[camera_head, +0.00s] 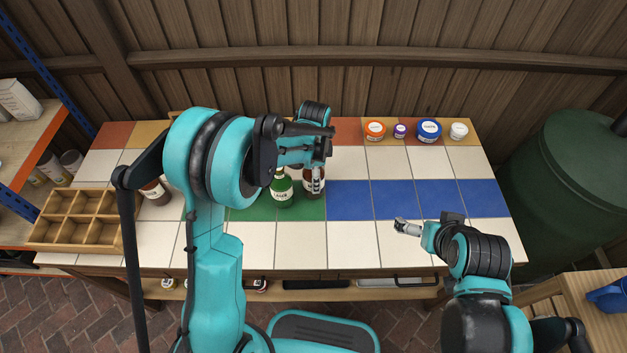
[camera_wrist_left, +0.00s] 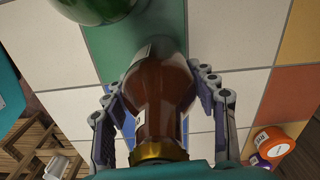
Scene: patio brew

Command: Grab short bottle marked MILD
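A brown bottle (camera_head: 309,187) stands near the middle of the table, partly hidden by my left gripper (camera_head: 317,180); its label is too small to read. In the left wrist view the brown bottle (camera_wrist_left: 158,98), with a gold cap, lies between the two fingers of my left gripper (camera_wrist_left: 162,90). The fingers are open, one on each side, with narrow gaps to the glass. Another brown bottle (camera_head: 154,192) stands at the left, partly hidden by my arm. I cannot read MILD on either. My right gripper (camera_head: 408,228) hangs over the right front tiles, apparently empty.
A green bottle (camera_head: 281,190) stands just left of the middle brown bottle and also shows in the left wrist view (camera_wrist_left: 100,6). A wooden crate (camera_head: 88,232) sits at the left. Small tubs, including an orange one (camera_head: 375,131), line the back right. The blue tiles (camera_head: 400,199) are clear.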

